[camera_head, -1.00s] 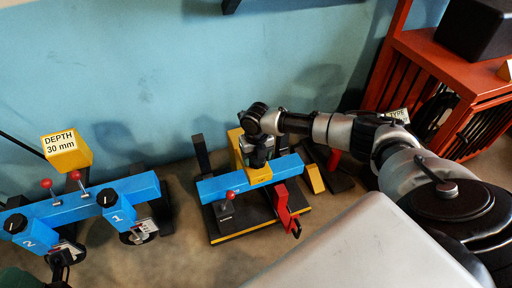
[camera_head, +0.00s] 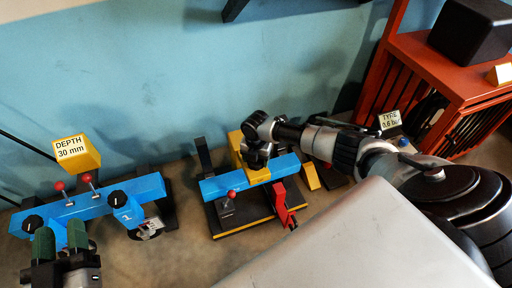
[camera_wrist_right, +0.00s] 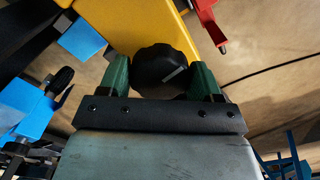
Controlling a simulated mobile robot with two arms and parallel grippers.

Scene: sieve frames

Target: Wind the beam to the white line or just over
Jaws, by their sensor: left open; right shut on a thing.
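A blue beam (camera_head: 215,187) crosses a yellow post (camera_head: 240,146) on a dark base in the middle of the head view. A black knob (camera_wrist_right: 158,66) with a pale mark sits on the yellow part in the right wrist view. My right gripper (camera_wrist_right: 160,82) is shut on this knob, with a green finger on each side. In the head view my right gripper (camera_head: 258,158) is over the post and hides the knob. My left gripper (camera_head: 60,240) is open and empty at the lower left, its green fingers apart. I cannot make out the white line.
A second blue beam (camera_head: 90,206) at the left has black knobs, red-tipped levers and a yellow DEPTH 30 mm sign (camera_head: 77,152). A red arm (camera_head: 284,204) hangs in front of the middle rig. A red shelf (camera_head: 440,70) stands at the right, near a TYRE sign (camera_head: 390,120).

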